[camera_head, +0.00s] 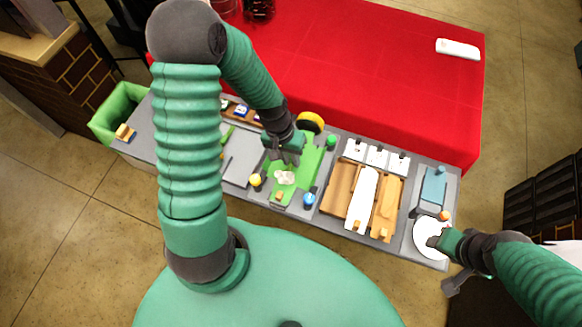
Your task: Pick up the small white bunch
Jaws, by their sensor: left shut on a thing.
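The small white bunch (285,178) shows as a pale clump over the green mat (308,172) in the middle of the station. My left gripper (284,158) comes down from above, right at the bunch, and is shut on it. The fingers and part of the stems are too small to make out, and I cannot tell whether the bunch touches the mat. My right gripper (437,242) is at the right end, over a white round plate (428,229). Its fingers are too dark and small to tell whether they are open.
Wooden boards and a white strip lie in a tray (334,211) right of the mat. A yellow roll (310,122), a yellow item (255,180) and a blue item (309,201) stand around the mat. A green bin (117,112) is at the left end. A red table (370,65) lies behind.

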